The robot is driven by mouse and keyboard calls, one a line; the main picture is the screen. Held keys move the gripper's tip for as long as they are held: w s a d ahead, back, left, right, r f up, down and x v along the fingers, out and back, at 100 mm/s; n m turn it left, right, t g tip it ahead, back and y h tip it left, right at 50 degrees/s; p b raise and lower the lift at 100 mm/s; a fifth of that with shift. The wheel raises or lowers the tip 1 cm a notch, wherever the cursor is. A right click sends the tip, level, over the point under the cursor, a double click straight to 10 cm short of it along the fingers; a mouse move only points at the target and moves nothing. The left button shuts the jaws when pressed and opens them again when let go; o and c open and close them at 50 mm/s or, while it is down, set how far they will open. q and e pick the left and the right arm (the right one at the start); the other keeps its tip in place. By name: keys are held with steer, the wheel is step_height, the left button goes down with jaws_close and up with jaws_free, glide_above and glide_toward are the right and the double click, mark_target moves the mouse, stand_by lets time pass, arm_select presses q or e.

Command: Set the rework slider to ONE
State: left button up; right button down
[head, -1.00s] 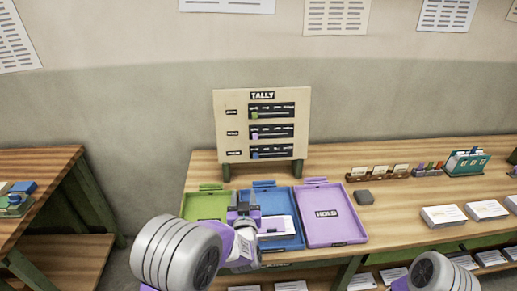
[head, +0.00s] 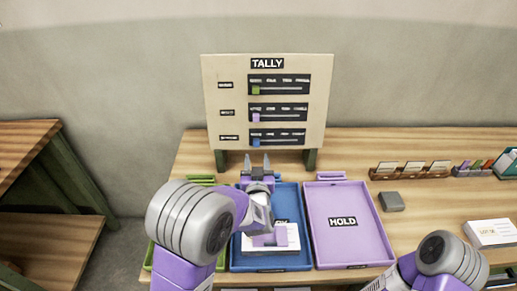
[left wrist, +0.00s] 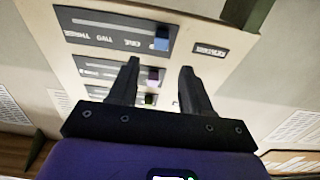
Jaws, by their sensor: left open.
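The TALLY board (head: 318,90) stands upright with three slider rows, each with a knob at its left end. The top knob is green (head: 256,90), the middle purple (head: 256,117), the bottom blue (head: 256,143). My right gripper is out of view.
A blue tray (head: 302,240) lies under my left arm, with a green tray (head: 148,258) at its left and the purple HOLD tray (head: 343,195) at its right. A dark grey block (head: 391,202) and card holders (head: 410,170) lie further right.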

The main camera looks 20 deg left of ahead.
mark_target(256, 143)
arm_select(q)
steer(key=shift+b+x, duration=0.55)
steer(key=shift+x, duration=3.15)
jaws_close()
